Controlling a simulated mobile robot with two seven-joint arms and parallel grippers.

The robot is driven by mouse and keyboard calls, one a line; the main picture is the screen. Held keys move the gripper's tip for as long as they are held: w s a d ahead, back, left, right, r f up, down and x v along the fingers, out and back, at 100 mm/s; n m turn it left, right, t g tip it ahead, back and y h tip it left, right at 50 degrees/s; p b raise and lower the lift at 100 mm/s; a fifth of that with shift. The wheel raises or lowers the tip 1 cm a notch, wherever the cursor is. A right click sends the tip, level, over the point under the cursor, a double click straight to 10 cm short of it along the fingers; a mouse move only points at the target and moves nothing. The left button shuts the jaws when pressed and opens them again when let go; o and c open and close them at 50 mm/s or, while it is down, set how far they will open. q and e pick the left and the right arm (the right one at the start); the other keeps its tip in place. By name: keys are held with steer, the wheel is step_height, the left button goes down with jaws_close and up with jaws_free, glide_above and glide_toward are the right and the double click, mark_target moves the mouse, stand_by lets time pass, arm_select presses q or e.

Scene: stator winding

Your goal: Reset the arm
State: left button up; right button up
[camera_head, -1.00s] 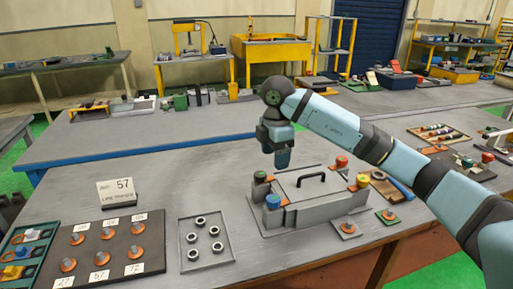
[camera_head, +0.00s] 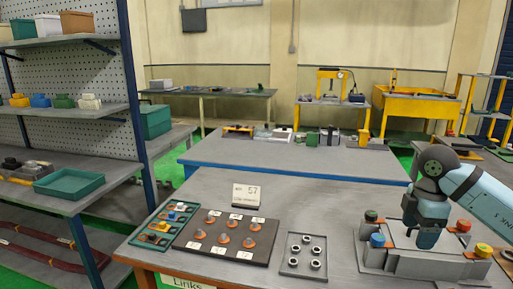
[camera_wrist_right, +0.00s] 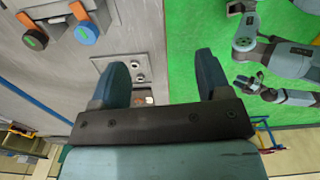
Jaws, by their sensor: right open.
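My right gripper (camera_head: 425,240) hangs in front of the grey fixture (camera_head: 405,262) in the head view, hiding the middle of its top. It is empty. In the right wrist view the two dark blue fingers of my right gripper (camera_wrist_right: 163,75) stand wide apart, with nothing between the tips. Past them are part of the grey tray with nuts (camera_wrist_right: 108,66) and the bench top. In that view my left arm (camera_wrist_right: 285,60) shows over the green floor. Its gripper (camera_wrist_right: 250,82) is small, and its jaws cannot be made out. The left arm is outside the head view.
The fixture carries a blue knob (camera_head: 377,240) and several others. Left of it are the nut tray (camera_head: 303,274), a dark board with copper-coloured parts (camera_head: 195,250), a green tray (camera_head: 142,240) and a sign (camera_head: 246,195). Shelving (camera_head: 135,90) stands at far left.

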steer(key=s+a+f+n+t+y, duration=0.1)
steer(key=s+a+f+n+y, duration=0.15)
steer(key=a+y, duration=0.5)
steer(key=s+a+f+n+y, duration=0.2)
steer(key=s+a+f+y, duration=0.25)
steer(key=a, duration=0.55)
steer(key=s+a+f+n+t+y, duration=0.1)
steer(key=s+a+f+n+y, duration=0.15)
steer(key=a+y, duration=0.55)
steer(key=s+d+f+m+t+h, duration=0.3)
steer(key=s+f+m+h, duration=0.3)
steer(key=f, duration=0.3)
steer(key=s+d+f+m+t+h, duration=0.25)
steer(key=s+f+m+h, duration=0.2)
steer(key=f+m, duration=0.35)
steer(key=s+d+f+m+t+h, duration=0.2)
steer(key=s+f+m+t+h, duration=0.25)
steer(key=f+m+h, duration=0.35)
arm_select(q)
step_height(320, 180, up, 12)
steer(key=p, duration=1.3)
steer(key=shift+a+f, duration=0.15)
steer(key=shift+a, duration=0.3)
arm_select(e)
step_height(320, 180, up, 10)
steer(key=s+d+n+g+y, duration=0.1)
steer(key=s, duration=0.1)
steer(key=shift+s+n, duration=0.15)
steer(key=shift+n, duration=0.15)
